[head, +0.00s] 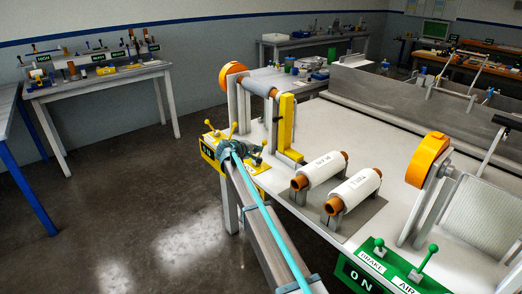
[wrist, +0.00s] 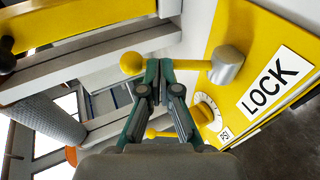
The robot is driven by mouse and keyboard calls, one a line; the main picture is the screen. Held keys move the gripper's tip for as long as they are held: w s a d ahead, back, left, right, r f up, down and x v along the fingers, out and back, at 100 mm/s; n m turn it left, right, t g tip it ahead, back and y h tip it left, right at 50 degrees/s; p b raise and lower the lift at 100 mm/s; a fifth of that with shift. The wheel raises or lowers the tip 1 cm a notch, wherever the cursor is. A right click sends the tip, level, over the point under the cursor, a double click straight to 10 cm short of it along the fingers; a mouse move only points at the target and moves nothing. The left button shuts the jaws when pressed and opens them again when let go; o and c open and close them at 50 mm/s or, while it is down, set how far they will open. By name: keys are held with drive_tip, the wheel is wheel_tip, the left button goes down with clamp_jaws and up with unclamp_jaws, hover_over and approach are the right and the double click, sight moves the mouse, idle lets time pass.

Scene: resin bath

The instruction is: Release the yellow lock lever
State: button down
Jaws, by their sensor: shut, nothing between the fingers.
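In the wrist view, the yellow lock lever (wrist: 190,65) runs sideways from a grey hub (wrist: 228,65) to a round yellow knob (wrist: 131,63). The hub sits on a yellow panel (wrist: 228,32) beside a white LOCK label (wrist: 267,86). My gripper (wrist: 160,62) is shut and empty. Its teal fingertips overlap the lever just right of the knob; I cannot tell whether they touch it. In the head view, my gripper (head: 232,150) is at the yellow panel (head: 208,151) on the bench's left end and hides part of it.
A second yellow lever (wrist: 160,132) and a white dial (wrist: 207,110) lie close below the fingers. In the head view, a yellow post (head: 286,125) and two white rolls (head: 322,169) (head: 354,190) stand on the bench right of the panel. Open floor lies left.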

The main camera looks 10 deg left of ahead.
idle(0.4)
drive_tip(key=r+b+v, duration=0.1)
drive_tip(key=v, duration=1.3)
drive_tip(key=shift+w+d, duration=0.15)
drive_tip(key=shift+w, duration=0.05)
drive_tip(key=s+d+f+m+g+y, duration=0.1)
drive_tip(key=s+d+f+m+g, duration=0.15)
drive_tip(key=s+d+f, duration=0.85)
drive_tip(key=s+d+f+m+g+y+p, duration=0.1)
drive_tip(key=s+d+f+g, duration=0.35)
drive_tip(key=s+f, duration=0.65)
drive_tip(key=s+d+f+m+g+y, duration=0.1)
drive_tip(key=s+d+f+g, duration=0.2)
drive_tip(key=s+d+f, duration=0.85)
drive_tip(key=s+d+f+m+g+y+p, duration=0.1)
drive_tip(key=s+d+f, duration=0.4)
drive_tip(key=s, duration=0.7)
drive_tip(key=s+d+f+m+g+y+p, duration=0.1)
drive_tip(key=s+d+f+m+g, duration=0.2)
drive_tip(key=s, duration=0.8)
drive_tip(key=s+d+f+m+g+y, duration=0.1)
drive_tip(key=s+d+f+m+g, duration=0.1)
drive_tip(key=s+d+f+g, duration=0.2)
drive_tip(key=s+d+f, duration=0.3)
drive_tip(key=s, duration=0.5)
drive_tip(key=shift+s+f+m+p, duration=0.15)
drive_tip(key=shift+s+m+p, duration=0.2)
drive_tip(key=shift+p, duration=0.05)
